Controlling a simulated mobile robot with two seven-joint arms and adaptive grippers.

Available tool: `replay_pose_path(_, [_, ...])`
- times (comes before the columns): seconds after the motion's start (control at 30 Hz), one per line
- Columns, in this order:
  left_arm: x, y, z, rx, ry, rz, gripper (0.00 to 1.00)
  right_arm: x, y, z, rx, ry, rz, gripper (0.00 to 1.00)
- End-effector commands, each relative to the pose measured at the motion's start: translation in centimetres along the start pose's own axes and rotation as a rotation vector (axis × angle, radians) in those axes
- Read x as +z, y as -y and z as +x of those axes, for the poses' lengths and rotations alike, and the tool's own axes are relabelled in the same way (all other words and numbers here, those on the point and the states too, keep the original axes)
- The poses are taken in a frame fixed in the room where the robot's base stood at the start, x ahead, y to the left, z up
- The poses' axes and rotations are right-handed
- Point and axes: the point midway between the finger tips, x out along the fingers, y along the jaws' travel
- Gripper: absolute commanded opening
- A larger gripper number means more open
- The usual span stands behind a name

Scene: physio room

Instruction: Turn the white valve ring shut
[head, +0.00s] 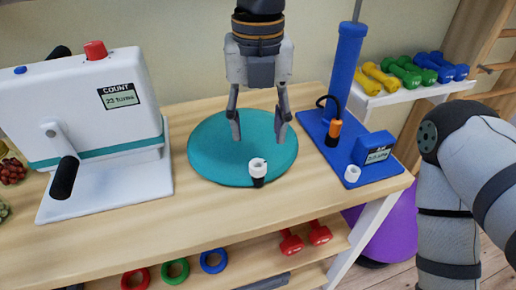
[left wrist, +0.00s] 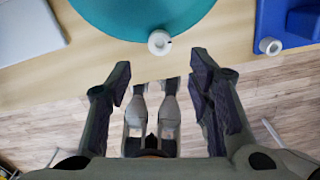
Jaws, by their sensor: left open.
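A small white ring (head: 257,166) on a short black stem stands at the near edge of the round teal cushion (head: 215,158). In the left wrist view the white ring (left wrist: 159,42) shows just beyond my fingertips. A second white ring (head: 352,173) sits on the blue pump's base, also seen in the left wrist view (left wrist: 268,46). My left gripper (head: 259,132) points down above the cushion, its two fingers apart and empty, apparently clear of the first ring; its open fingers fill the left wrist view (left wrist: 163,78). My right gripper is out of view.
A white crank machine (head: 85,105) with a "COUNT" label stands left. The blue pump (head: 345,65) with a hose and orange-tipped nozzle (head: 334,130) stands right. Dumbbells (head: 415,68) lie on a rack behind. Coloured rings (head: 174,270) and red dumbbells (head: 304,237) lie below the tabletop.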

Motion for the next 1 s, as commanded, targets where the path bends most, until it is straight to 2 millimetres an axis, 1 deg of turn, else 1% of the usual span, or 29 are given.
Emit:
replay_pose_path(0.03, [0.0,-0.1,1.7,0.003,-0.007,0.000,0.47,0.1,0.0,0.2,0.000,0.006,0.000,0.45])
replay_pose_path(0.1, [0.0,-0.1,3.6,0.003,-0.007,0.001,0.47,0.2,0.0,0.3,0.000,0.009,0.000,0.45])
replay_pose_path(0.2, [0.0,-0.1,5.9,0.003,-0.006,0.001,0.47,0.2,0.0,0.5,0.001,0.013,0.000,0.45])
replay_pose_path(0.3, [0.0,-0.1,7.5,0.002,-0.005,0.000,0.47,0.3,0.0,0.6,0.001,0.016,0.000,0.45])
replay_pose_path(0.43, [0.0,-0.1,8.5,0.001,-0.001,0.000,0.47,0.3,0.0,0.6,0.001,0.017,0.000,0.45])
replay_pose_path(0.67, [0.0,0.0,8.6,0.001,0.000,0.000,0.47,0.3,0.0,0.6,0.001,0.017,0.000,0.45])
replay_pose_path(0.7, [0.0,0.0,8.6,0.001,0.000,0.000,0.45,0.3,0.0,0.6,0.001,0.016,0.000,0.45])
replay_pose_path(0.77, [0.0,0.0,8.6,0.001,0.000,0.000,0.31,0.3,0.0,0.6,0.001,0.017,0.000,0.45])
replay_pose_path(0.8, [0.0,0.0,8.6,0.001,0.000,0.000,0.22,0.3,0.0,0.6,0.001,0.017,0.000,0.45])
replay_pose_path(0.87, [0.0,-0.1,8.6,0.001,0.000,0.000,0.09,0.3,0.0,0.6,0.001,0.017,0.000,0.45])
replay_pose_path(0.9, [0.0,-0.1,8.6,0.001,0.000,0.000,0.00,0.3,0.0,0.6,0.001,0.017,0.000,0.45])
replay_pose_path(1.0, [0.0,0.0,8.6,0.001,0.000,0.000,0.00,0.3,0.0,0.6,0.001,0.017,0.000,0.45])
